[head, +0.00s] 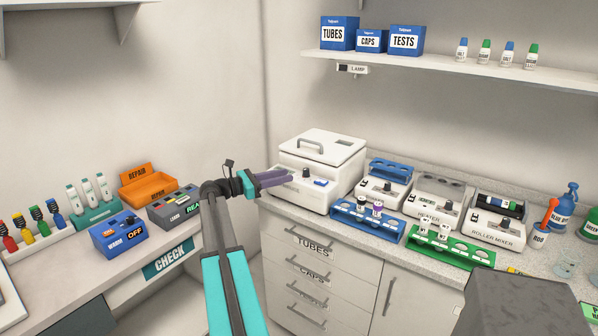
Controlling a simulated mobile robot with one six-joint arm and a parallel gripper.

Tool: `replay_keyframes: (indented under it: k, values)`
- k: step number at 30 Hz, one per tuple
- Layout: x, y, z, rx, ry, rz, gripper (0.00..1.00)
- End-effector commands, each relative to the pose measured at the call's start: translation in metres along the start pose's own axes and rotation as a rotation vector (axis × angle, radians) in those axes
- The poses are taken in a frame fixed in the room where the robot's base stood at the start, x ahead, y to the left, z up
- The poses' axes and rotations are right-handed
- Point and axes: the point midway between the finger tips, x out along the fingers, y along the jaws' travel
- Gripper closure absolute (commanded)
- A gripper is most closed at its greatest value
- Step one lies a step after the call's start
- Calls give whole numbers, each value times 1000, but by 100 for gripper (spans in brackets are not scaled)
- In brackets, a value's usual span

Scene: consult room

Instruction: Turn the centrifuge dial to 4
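The white centrifuge (338,160) stands at the left end of the right-hand counter, with a grey handle on its closed lid. Its small dark dial (306,173) is on the sloped front face, left of a blue button (320,183). The dial's pointer and numbers are too small to read. My gripper (290,177) has purple fingers that point right, toward the dial. In the picture the fingertips are just left of the dial; I cannot tell whether they touch it. The fingers lie close together, and the gap between them is unclear.
A heater (432,197), a roller mixer (497,219) and another white device (384,184) stand right of the centrifuge. Blue (366,220) and green (450,246) tube racks line the counter's front. Drawers (312,270) are below. A left counter holds boxes, including an orange one (150,188).

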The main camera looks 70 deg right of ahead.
Motion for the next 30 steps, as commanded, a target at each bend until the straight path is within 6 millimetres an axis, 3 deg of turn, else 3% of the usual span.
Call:
replay_keyframes:
  k: [9, 15, 28, 30]
  values:
    - [46, 0, 2, 1, 0, -1, 71]
    - [64, 1, 1, 1, 0, 1, 71]
    - [69, 1, 0, 1, 0, 2, 71]
    - [69, 1, 0, 1, 0, 3, 83]
